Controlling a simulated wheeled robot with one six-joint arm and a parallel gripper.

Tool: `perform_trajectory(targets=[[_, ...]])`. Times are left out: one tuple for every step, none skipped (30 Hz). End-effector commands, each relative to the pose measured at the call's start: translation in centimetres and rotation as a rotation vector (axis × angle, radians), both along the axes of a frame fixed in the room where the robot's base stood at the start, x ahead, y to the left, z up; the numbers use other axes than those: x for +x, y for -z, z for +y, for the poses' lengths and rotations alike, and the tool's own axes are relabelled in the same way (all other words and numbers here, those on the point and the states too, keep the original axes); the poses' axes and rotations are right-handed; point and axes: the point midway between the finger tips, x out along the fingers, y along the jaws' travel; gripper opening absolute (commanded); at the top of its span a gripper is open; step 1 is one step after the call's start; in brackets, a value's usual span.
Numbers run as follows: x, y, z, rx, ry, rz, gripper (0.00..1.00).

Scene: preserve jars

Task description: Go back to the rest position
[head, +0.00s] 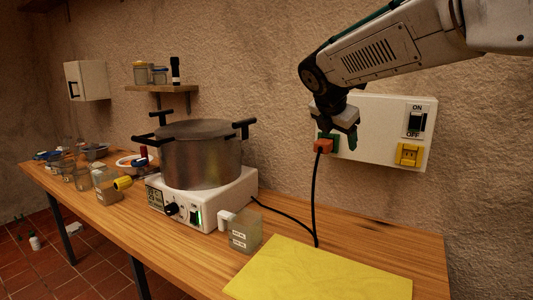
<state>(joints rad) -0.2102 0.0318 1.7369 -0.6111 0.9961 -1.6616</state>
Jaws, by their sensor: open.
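My gripper (338,142) hangs from my arm at the upper right of the head view, in front of the white wall panel. Its jaws point down and are open. They are close to the orange plug (323,146), which sits at a green-edged socket on the panel's left side. A black cable runs from the plug down to the table. I cannot tell whether a finger touches the plug or panel. Nothing shows held in the jaws.
The white panel (375,128) carries an on/off switch (415,122) and a yellow socket (409,155). A big lidded pot (200,160) stands on a white hotplate (205,203) with a green light. A jar (245,232) and a yellow board (320,275) are on the wooden table (380,235).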

Motion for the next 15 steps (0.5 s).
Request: perform_trajectory(targets=[[-3.1, 0.1, -1.1, 0.085, 0.116, -0.022, 0.69], [-4.9, 0.4, -1.6, 0.139, 0.193, -0.034, 0.69], [-7.3, 0.8, -2.2, 0.209, 0.297, -0.051, 0.69], [-9.1, 1.2, -2.6, 0.261, 0.375, -0.061, 0.69], [-10.9, 1.6, -2.9, 0.31, 0.456, -0.072, 0.69], [-13.2, 2.3, -3.3, 0.374, 0.563, -0.085, 0.69], [-15.0, 2.8, -3.6, 0.422, 0.645, -0.095, 0.69], [-16.7, 3.3, -3.8, 0.467, 0.727, -0.105, 0.69], [-19.0, 4.1, -4.0, 0.525, 0.837, -0.117, 0.69], [-20.8, 4.8, -4.0, 0.566, 0.922, -0.124, 0.69], [-22.5, 5.4, -4.1, 0.606, 1.006, -0.133, 0.69], [-24.7, 6.3, -4.1, 0.658, 1.12, -0.144, 0.69], [-26.3, 7.1, -4.1, 0.694, 1.205, -0.151, 0.69], [-27.9, 7.8, -4.0, 0.726, 1.288, -0.157, 0.69], [-29.9, 8.8, -3.9, 0.767, 1.397, -0.165, 0.69]])
